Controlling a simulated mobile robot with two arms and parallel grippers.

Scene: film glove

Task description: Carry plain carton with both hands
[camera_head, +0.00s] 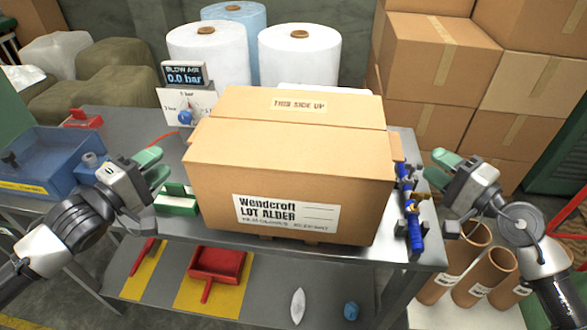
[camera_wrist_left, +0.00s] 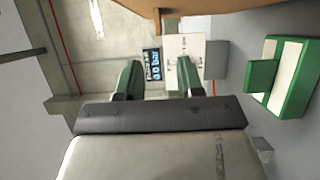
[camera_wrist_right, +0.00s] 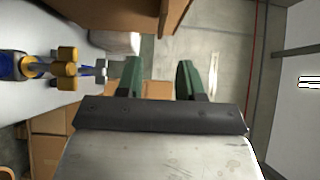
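The plain carton (camera_head: 290,160) is a large closed brown box with a "Wendcroft LOT ALDER" label on its front and "THIS SIDE UP" on top. It sits on the grey table in the middle of the head view. My left gripper (camera_head: 154,165) is left of the carton, apart from it; its green fingers (camera_wrist_left: 157,80) stand apart with nothing between them. My right gripper (camera_head: 437,168) is right of the carton, also apart; its green fingers (camera_wrist_right: 158,80) are spread and empty. A carton edge shows at the top of the left wrist view (camera_wrist_left: 215,8).
A blue tray (camera_head: 45,165) and a green-white block (camera_head: 178,200) lie left of the carton. A blue tool with yellow fittings (camera_head: 411,210) lies close on its right. A gauge panel (camera_head: 187,103) and white rolls (camera_head: 300,55) stand behind. Cardboard tubes (camera_head: 483,275) stand at lower right.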

